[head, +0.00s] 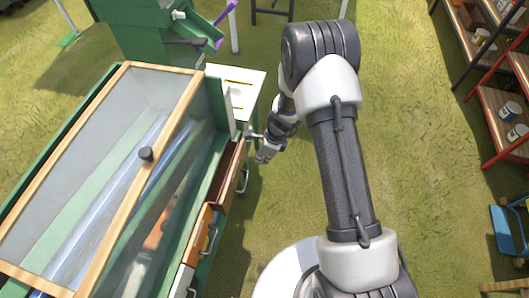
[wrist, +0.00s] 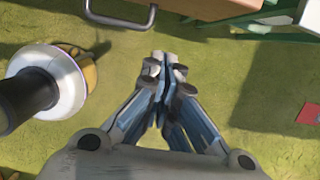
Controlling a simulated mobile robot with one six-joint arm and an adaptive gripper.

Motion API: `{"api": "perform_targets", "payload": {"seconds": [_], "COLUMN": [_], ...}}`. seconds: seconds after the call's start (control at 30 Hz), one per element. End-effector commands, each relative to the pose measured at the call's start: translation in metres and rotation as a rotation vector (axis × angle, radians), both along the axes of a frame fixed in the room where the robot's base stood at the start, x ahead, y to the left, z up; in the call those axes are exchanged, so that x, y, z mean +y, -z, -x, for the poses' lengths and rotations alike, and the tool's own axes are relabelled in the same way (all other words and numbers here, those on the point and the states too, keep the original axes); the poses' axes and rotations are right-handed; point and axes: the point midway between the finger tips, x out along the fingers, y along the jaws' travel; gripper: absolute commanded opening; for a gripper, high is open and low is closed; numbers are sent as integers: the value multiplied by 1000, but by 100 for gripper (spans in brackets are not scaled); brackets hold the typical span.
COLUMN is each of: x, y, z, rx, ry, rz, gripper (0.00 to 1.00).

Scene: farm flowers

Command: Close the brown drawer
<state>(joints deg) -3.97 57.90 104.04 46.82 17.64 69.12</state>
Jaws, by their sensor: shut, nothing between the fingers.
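The brown drawer (head: 231,172) is pulled partly out of the side of the green cabinet (head: 213,180), at its far end, with a metal handle (head: 244,181) on its front. My gripper (head: 262,157) is shut and empty, beside the far end of the drawer front and to its right. It looks apart from the drawer, though the exact gap is hard to tell. In the wrist view my gripper (wrist: 167,68) has its fingers together over grass. A metal handle (wrist: 121,20) and a brown panel (wrist: 205,7) show at the top edge.
An orange drawer (head: 197,237) and a white drawer (head: 181,281) sit nearer along the cabinet. A glass-topped lid (head: 120,165) covers the cabinet. A white table (head: 240,88) stands behind the drawer. Shelves (head: 497,115) stand far right. Grass (head: 425,150) between is clear.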

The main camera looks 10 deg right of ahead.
Motion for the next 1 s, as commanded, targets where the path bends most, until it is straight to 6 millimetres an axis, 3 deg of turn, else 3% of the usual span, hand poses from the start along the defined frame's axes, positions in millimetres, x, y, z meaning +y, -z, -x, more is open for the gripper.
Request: {"api": "perform_targets", "payload": {"seconds": [0.03,0.17,0.3,0.5,1.0], "x": [3,9,30,45,51], "y": [16,42,37,37,36], "z": [0,-2,-11,-17,-18], "rx": [3,3,-3,-1,0], "ry": [-1,0,-5,-1,-2], "rz": [0,-1,-1,-1,0], "gripper": [0,0,0,0,0]}}
